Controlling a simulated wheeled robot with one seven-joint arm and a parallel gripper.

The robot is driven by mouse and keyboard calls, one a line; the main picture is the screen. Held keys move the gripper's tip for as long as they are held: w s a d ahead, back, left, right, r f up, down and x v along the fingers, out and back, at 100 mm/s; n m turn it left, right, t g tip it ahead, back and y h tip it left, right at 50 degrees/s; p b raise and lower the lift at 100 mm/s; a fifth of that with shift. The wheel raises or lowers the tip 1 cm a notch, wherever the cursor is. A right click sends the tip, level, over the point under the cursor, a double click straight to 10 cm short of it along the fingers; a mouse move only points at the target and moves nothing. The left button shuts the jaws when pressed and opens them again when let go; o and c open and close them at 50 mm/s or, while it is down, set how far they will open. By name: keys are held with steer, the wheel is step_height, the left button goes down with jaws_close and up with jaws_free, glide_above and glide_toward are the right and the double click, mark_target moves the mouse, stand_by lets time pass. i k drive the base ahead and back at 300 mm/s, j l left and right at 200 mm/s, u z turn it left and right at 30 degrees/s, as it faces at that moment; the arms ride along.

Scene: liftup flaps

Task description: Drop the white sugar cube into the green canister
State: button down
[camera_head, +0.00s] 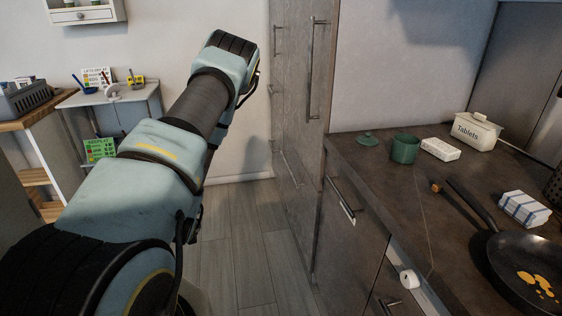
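The green canister (405,149) stands upright on the dark countertop, near its far left end. Its top looks uncovered, but I cannot see inside. A green lid (367,140) with a knob lies to its left, apart from it. I cannot clearly identify the white sugar cube. My arm rises across the left half of the picture, and my gripper is not visible.
A white "Tablets" container (476,131) stands behind the packet. A black pan (522,270) and a blue-and-white striped packet (524,208) occupy the right. Tall cabinet doors (300,110) with long handles border the counter's left. Bare countertop lies in front of the canister.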

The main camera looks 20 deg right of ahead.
mark_target(407, 160)
steer(key=i+j+z, duration=0.2)
steer(key=j, duration=0.15)
steer(key=j+z, duration=0.15)
steer(key=j, duration=0.2)
steer(key=z, duration=1.65)
